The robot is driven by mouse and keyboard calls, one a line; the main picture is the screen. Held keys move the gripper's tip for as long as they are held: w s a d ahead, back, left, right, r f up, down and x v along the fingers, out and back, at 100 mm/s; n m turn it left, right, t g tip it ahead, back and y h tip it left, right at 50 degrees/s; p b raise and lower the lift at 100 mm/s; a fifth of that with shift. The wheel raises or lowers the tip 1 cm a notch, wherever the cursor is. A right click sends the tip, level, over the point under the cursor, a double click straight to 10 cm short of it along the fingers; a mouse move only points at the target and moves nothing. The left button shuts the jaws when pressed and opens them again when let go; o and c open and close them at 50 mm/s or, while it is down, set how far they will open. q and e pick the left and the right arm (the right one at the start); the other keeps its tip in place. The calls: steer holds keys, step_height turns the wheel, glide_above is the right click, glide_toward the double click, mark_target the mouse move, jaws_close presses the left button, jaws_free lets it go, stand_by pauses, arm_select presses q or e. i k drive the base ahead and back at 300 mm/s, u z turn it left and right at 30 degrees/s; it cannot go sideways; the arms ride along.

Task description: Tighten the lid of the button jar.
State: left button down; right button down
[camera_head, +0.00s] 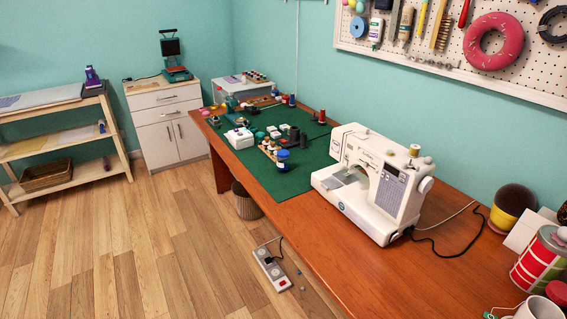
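No jar can be made out for certain as the button jar. A small jar with a blue lid (283,155) stands near the front right part of the green mat (291,185) on the wooden table. It is too small to tell its contents or how its lid sits. Neither of my grippers shows in the head view.
A white sewing machine (393,194) stands right of the mat, with its cable behind. Spools and small boxes crowd the mat. A power strip (271,270) lies on the floor by the table. Open wooden floor (110,250) lies at left, before a shelf (60,140).

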mark_target(282, 165)
steer(key=u, duration=1.25)
steer(key=i, duration=2.4)
steer(key=z, duration=2.6)
